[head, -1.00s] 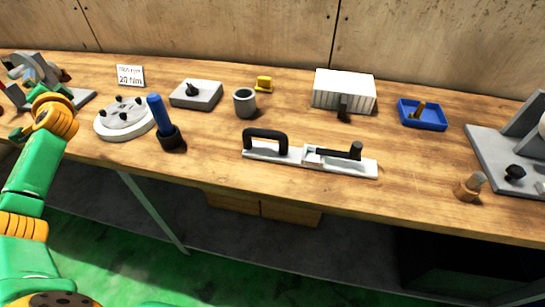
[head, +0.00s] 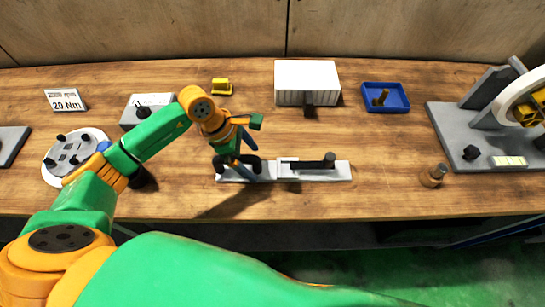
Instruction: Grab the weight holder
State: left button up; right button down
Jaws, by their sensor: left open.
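A long pale metal bar (head: 268,177) lies near the front of the bench. It has a black loop handle at its left end and a black lever (head: 315,163) toward its right end; it is the likeliest weight holder, though no label shows this. My left gripper (head: 240,158) is over the left end of the bar, right at the black handle, with its jaws open. It hides most of the handle, and I cannot tell whether it touches it. My right gripper is out of view.
A round plate (head: 56,160) with black knobs, a grey block (head: 132,116) and a blue-handled tool partly behind my arm stand left. A white ribbed box (head: 306,78), blue tray (head: 372,102), small brass-coloured peg (head: 432,177) and grey machine (head: 450,130) stand right.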

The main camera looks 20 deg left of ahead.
aim_at(262, 168)
pick_arm(q)
jog(key=d+f, duration=0.1)
jog(key=f, duration=0.1)
jog(key=d+f+p, duration=0.1)
jog(key=shift+w+d+f, duration=0.25)
jog(key=shift+d+f, duration=0.05)
jog(key=shift+d, duration=0.05)
jog(key=shift+w+a+f, duration=0.15)
jog(key=shift+w+f, duration=0.05)
jog(key=shift+f, duration=0.05)
jog(key=shift+s+r, duration=0.1)
jog(key=c, duration=0.9)
grip_shut()
